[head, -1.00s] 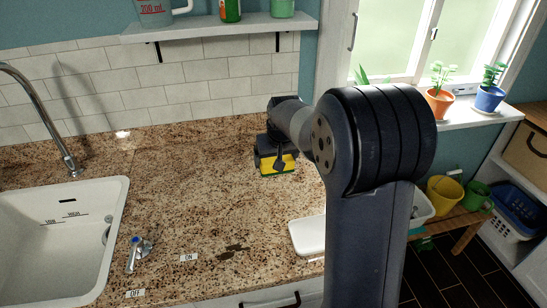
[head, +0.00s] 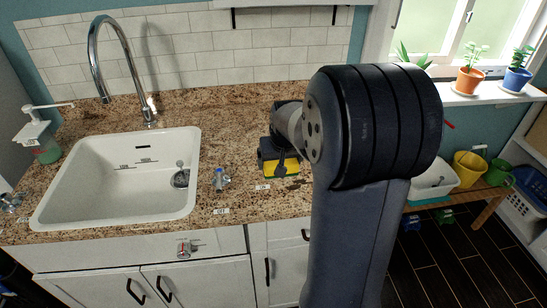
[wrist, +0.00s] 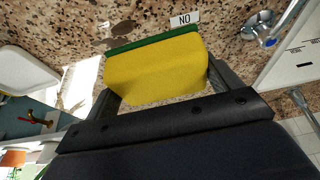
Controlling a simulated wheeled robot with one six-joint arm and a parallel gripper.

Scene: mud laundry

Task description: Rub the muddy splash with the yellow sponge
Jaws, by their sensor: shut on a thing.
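My gripper (head: 279,158) is shut on the yellow sponge (head: 283,169), which has a green scrubbing layer. In the wrist view the sponge (wrist: 155,70) sits between the two fingers, with its green layer facing the counter. The muddy splash (wrist: 113,36) is a brown patch on the speckled counter, just beyond the sponge's green edge and partly covered by it. In the head view my gripper and arm hide the splash. I cannot tell whether the sponge touches the counter.
The ON label (head: 262,187) and a small tap handle (head: 220,180) are left of the sponge. The white sink (head: 60,190) fills the counter's left. A white tray (wrist: 22,72) shows at the wrist view's left. The counter behind the sponge looks clear.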

